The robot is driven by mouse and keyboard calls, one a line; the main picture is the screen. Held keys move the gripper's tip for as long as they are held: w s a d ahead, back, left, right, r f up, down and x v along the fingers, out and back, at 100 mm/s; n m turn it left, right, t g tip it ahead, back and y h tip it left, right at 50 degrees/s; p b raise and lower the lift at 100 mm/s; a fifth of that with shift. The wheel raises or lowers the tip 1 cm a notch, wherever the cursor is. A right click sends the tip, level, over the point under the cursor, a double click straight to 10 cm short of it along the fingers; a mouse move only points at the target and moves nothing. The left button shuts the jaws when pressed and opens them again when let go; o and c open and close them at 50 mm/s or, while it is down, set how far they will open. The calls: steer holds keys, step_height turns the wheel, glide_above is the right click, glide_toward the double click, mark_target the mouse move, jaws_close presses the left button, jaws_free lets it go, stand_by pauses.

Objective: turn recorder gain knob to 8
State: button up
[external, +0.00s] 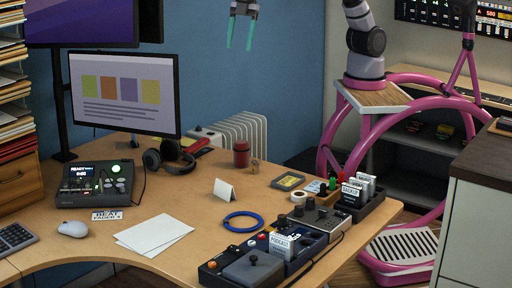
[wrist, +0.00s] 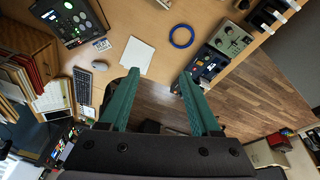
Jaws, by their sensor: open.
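My gripper (external: 240,34) hangs high above the desk at the top of the external view, well apart from everything on it. Its two teal fingers are spread and empty, also in the wrist view (wrist: 159,73). A grey box with knobs (external: 317,217) sits at the right part of the desk; it also shows at the upper right of the wrist view (wrist: 230,40). It may be the recorder, but I cannot read its label. Its gain knob and the knob's setting are too small to tell.
A black console (external: 95,186) with lit buttons stands at the left of the desk (external: 190,205). Beside the grey box are a dark switch box (external: 293,248) and a rack of white-labelled items (external: 357,192). A blue ring (external: 243,221), papers (external: 153,233) and a monitor (external: 125,92) are nearby.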

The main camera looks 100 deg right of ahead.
steer(key=a+f+n, duration=0.3)
steer(key=a+f, duration=0.5)
steer(key=a, duration=0.2)
steer(key=n+g+h, duration=0.2)
steer(key=n, duration=0.6)
glide_above(285, 222)
step_height(285, 222, down, 25)
step_height(285, 222, down, 11)
steer(key=shift+f, duration=0.1)
steer(key=shift+c, duration=0.3)
jaws_close()
